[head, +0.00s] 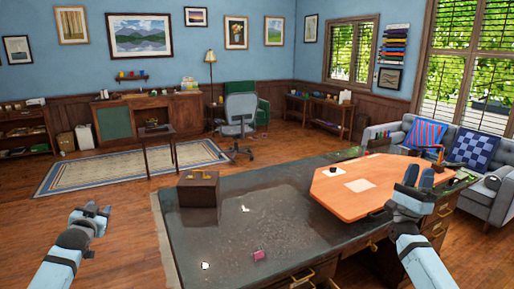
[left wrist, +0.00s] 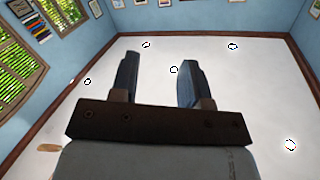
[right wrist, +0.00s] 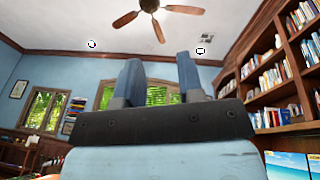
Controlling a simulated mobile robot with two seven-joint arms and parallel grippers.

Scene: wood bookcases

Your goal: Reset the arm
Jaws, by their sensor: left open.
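My left gripper (head: 92,212) is raised at the lower left of the head view, left of the dark desk and over the wood floor. In the left wrist view its two fingers (left wrist: 158,80) stand apart with nothing between them. My right gripper (head: 411,180) is raised at the right of the head view, in front of the desk's orange top board. In the right wrist view its fingers (right wrist: 163,78) stand apart with nothing between them. Both wrist cameras look up towards the ceiling and walls.
A dark desk (head: 240,235) fills the lower middle. It bears a brown box (head: 199,189), a small pink item (head: 259,254) and an orange board (head: 330,191). A grey sofa (head: 480,190) stands at right. Open floor (head: 110,205) lies left of the desk.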

